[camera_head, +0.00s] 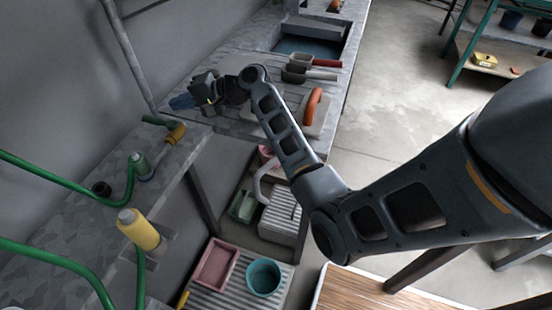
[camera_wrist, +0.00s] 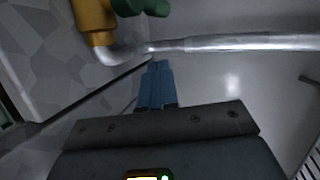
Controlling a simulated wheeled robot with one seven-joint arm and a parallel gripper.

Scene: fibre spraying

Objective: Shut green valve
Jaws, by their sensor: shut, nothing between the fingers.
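The green valve handle (camera_head: 156,120) sits at the back end of the grey speckled bench, on a brass-coloured valve body (camera_head: 176,133). In the wrist view the green handle (camera_wrist: 140,7) is cut off by the top edge, beside the brass body (camera_wrist: 97,18). My gripper (camera_head: 181,102) is just beyond the valve, slightly right of the handle and apart from it. Its blue fingers (camera_wrist: 157,82) are shut together and empty, with the tips below the handle in the wrist view.
A silver pipe (camera_wrist: 250,42) runs right from the valve in the wrist view, near my fingertips. A green hose (camera_head: 62,180) and a yellow bottle-shaped fitting (camera_head: 138,230) are on the near bench. A sink counter (camera_head: 240,47) with tools lies behind. The wall is close on the left.

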